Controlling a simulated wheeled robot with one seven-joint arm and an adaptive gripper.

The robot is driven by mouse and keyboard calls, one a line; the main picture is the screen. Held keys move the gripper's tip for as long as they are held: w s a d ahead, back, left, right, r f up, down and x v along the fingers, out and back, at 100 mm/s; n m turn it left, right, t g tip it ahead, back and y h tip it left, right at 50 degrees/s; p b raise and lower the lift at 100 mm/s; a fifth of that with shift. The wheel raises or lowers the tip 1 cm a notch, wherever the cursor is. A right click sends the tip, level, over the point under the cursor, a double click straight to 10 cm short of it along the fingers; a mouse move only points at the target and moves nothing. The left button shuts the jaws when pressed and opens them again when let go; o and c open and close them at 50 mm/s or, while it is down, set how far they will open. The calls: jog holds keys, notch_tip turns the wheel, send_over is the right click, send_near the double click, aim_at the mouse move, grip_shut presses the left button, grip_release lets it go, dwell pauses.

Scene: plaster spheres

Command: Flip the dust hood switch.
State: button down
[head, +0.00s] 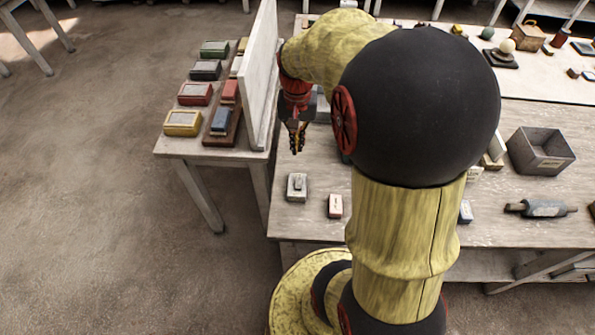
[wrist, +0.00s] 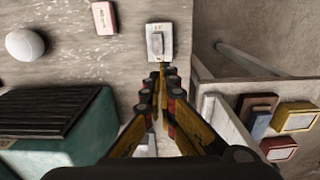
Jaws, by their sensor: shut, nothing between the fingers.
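A pale grey switch box (head: 297,187) with a raised lever on its top sits near the front left corner of the table. It also shows in the wrist view (wrist: 158,42), just beyond the fingertips. I take it for the dust hood switch; its lettering is too small to read. My gripper (head: 297,150) points down above the table, behind the switch box in the head view. Its fingers (wrist: 160,72) are closed together with nothing between them. I cannot tell whether the tips touch the box. A teal box with a dark slatted top (wrist: 50,125), perhaps the dust hood, stands beside my gripper.
A small red and white block (head: 336,205) lies right of the switch box. A white ball (wrist: 25,44) shows in the wrist view. An upright white panel (head: 262,75) edges the left side table, which holds several coloured boxes. A grey bin (head: 541,151) stands right.

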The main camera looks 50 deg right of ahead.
aim_at(297, 178)
notch_tip(297, 178, down, 14)
jog(key=b, duration=0.4)
dwell(0.3)
dwell(0.4)
